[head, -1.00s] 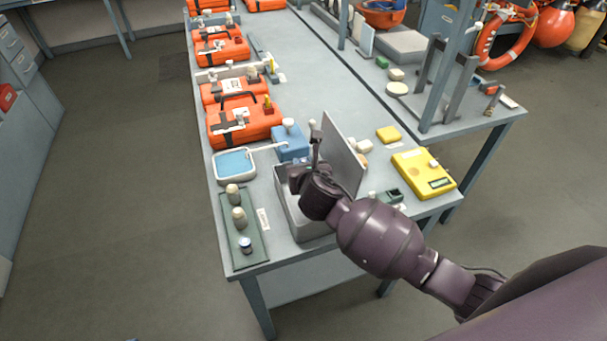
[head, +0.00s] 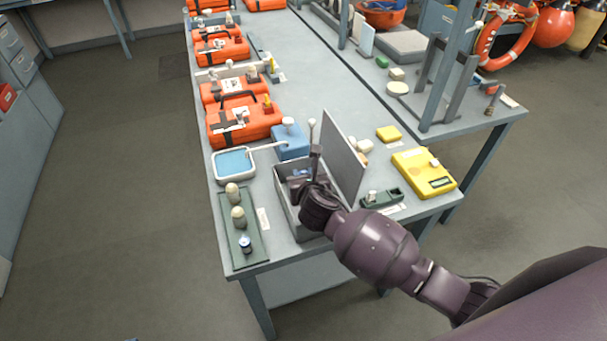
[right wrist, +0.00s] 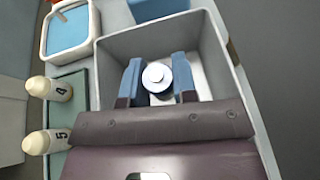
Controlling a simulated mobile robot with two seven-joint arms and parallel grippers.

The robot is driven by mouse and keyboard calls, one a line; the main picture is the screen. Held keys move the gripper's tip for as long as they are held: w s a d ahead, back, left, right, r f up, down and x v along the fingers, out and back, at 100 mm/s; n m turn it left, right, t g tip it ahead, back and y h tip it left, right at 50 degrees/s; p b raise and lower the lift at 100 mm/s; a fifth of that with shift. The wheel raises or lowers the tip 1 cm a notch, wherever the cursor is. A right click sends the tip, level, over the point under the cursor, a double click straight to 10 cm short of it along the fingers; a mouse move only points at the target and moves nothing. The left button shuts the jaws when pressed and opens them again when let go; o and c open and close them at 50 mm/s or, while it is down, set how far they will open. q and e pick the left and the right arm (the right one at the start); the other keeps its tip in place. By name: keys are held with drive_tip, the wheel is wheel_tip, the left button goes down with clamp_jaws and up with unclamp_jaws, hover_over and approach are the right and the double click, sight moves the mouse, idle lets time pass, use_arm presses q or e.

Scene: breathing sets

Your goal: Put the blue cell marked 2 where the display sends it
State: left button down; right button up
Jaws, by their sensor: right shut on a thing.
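My right gripper (right wrist: 158,82) is inside the open grey box (head: 285,205). It is shut on a round cell (right wrist: 156,73) with a white top and a bluish rim; no number shows on it. The wrist view looks down on the cell between blue fingers, and the box walls stand clear around it. In the head view my wrist hides the cell. Another blue-and-white cell (head: 246,243) stands at the near end of the green tray (head: 250,262); its number is too small to read. A yellow unit with a small display (head: 440,182) lies at the right; its text is unreadable.
Pale cells marked 4 (right wrist: 60,90) and 5 (right wrist: 45,142) stand on the green tray. The box lid (head: 343,155) stands upright on its right side. A blue-bottomed basin (head: 234,162), a blue block (head: 291,143) and a dark green holder (head: 382,200) are close around. Orange cases (head: 243,120) line the left.

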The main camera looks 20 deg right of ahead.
drive_tip(key=o, duration=0.9)
drive_tip(key=shift+o, duration=0.2)
drive_tip(key=shift+r, duration=0.1)
drive_tip(key=shift+r, duration=0.3)
drive_tip(key=v, duration=1.2)
drive_tip(key=shift+r+p, duration=0.2)
drive_tip(key=shift+p, duration=0.2)
